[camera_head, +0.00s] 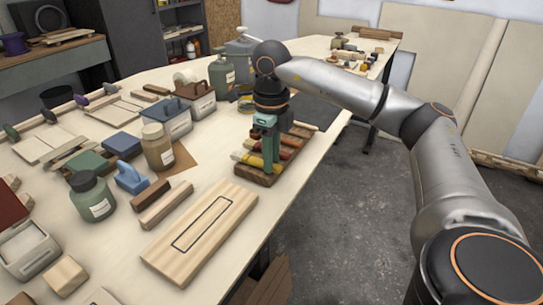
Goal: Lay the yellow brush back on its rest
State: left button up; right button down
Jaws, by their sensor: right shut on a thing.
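My right gripper (268,165), with green fingers, points down over the brown wooden brush rest (258,180) near the right edge of the long table. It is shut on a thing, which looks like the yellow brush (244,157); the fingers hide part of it. The yellow brush lies low over the front end of the rest, and I cannot tell whether it touches it. A red-handled brush (291,141) lies on the rest behind it. My left gripper is not in view.
A pale board with a dark outlined rectangle (202,230) lies in front of the rest. A glass jar (157,147), a green jar (92,196) and wood blocks (163,203) stand to the left. Open floor (340,220) lies right of the table edge.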

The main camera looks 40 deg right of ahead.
jog(key=c, duration=0.7)
grip_release()
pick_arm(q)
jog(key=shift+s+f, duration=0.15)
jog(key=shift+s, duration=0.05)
pick_arm(e)
jog(key=shift+o, duration=0.4)
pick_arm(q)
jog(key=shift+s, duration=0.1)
pick_arm(e)
jog(key=shift+r, duration=0.35)
pick_arm(q)
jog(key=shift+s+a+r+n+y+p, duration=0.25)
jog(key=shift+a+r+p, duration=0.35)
jog(key=shift+p, duration=0.6)
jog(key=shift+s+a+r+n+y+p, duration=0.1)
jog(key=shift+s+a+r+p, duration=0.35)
jog(key=shift+p, duration=0.7)
pick_arm(e)
notch_tip(320, 180, up, 12)
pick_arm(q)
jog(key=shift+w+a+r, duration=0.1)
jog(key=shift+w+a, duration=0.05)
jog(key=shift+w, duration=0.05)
pick_arm(e)
jog(key=shift+f, duration=0.15)
